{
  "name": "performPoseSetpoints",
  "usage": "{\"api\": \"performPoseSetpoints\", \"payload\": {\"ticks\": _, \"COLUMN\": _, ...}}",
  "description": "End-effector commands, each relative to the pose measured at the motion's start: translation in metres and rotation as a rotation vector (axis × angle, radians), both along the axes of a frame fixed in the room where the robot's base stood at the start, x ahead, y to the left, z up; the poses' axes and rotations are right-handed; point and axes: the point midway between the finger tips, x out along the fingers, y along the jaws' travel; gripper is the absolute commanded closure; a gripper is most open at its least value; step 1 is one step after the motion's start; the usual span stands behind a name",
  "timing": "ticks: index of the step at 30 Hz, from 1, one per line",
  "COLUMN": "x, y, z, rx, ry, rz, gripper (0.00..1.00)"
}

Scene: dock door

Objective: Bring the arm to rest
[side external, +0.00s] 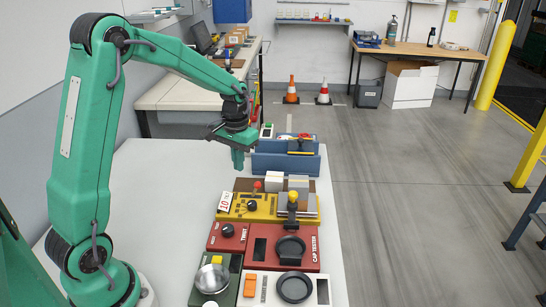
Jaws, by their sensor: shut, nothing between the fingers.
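My gripper (238,160) hangs from the end of my green arm, pointing down, in the side external view. Its fingers are together with nothing between them. It is above the far part of the white table (165,195), just left of the blue bin (275,164). It looks apart from the things around it, though its exact height over the table is hard to tell.
A yellow station (236,207) with a knob and lever, a red cap tester (262,243), and a metal bowl (211,279) line the table's right side. The table's left part is clear. Two traffic cones (291,90) stand on the floor behind.

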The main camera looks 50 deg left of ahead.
Motion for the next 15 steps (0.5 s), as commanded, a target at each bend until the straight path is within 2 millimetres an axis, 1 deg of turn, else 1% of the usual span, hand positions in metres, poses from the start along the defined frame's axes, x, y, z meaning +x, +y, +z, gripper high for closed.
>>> {"api": "performPoseSetpoints", "payload": {"ticks": 4, "x": -0.0001, "y": 0.0, "z": 0.0053, "rx": 0.0, "ry": 0.0, "rz": 0.0, "gripper": 1.0}}
{"api": "performPoseSetpoints", "payload": {"ticks": 15, "x": -0.0003, "y": -0.0003, "z": 0.0064, "rx": 0.0, "ry": 0.0, "rz": 0.0, "gripper": 1.0}}
